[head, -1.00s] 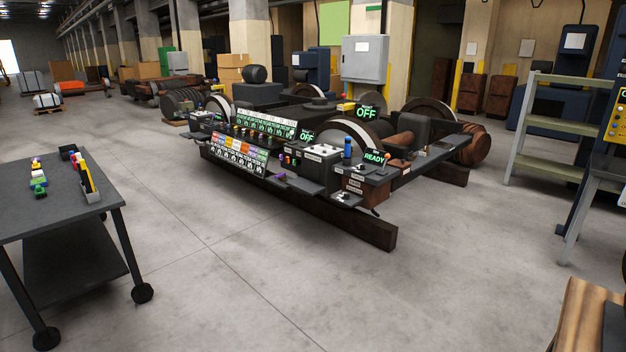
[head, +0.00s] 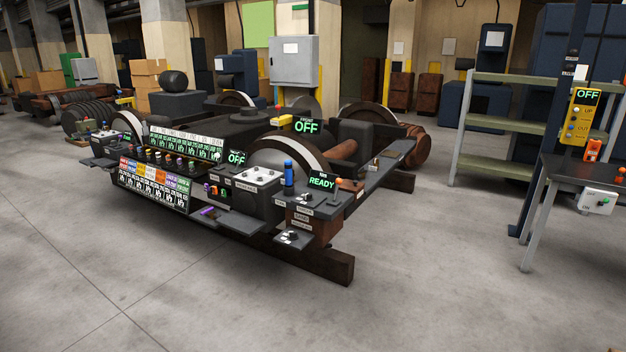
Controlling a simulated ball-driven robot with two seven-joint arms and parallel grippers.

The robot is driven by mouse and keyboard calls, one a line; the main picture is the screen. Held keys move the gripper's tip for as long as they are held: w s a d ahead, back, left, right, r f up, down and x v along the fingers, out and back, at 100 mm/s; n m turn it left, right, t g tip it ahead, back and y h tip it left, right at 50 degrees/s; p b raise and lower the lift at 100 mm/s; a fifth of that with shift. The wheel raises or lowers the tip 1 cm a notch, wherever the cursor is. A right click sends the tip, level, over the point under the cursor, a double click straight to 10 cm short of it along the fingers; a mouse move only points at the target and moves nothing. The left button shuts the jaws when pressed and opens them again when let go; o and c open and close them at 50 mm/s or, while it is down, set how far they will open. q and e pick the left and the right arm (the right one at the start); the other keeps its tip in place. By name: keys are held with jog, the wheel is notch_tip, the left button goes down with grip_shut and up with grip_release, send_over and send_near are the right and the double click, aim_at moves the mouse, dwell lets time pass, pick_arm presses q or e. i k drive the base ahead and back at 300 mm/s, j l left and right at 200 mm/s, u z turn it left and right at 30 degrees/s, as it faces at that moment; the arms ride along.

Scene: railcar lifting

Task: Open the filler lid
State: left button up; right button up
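A dark railcar bogie (head: 240,119) with large wheels stands on the floor in the middle of the head view. Its near side carries a row of labelled controls, a panel with coloured headings (head: 152,184), and a brown box (head: 305,228) with small labels at the near right corner. A blue-topped cylinder (head: 288,174) stands near that corner, beside a green READY display (head: 321,182). I cannot tell which part is the filler lid; the parts are too small to read. Neither of my grippers is in view.
A dark beam (head: 335,262) juts out under the bogie. The concrete floor in front is clear.

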aim_at(354, 186)
jog(key=i+l+z, duration=0.15)
jog(key=i+z, duration=0.6)
jog(key=i, duration=0.2)
jog(key=i+j+z, duration=0.15)
jog(key=i+z, duration=0.25)
jog(key=i, duration=0.05)
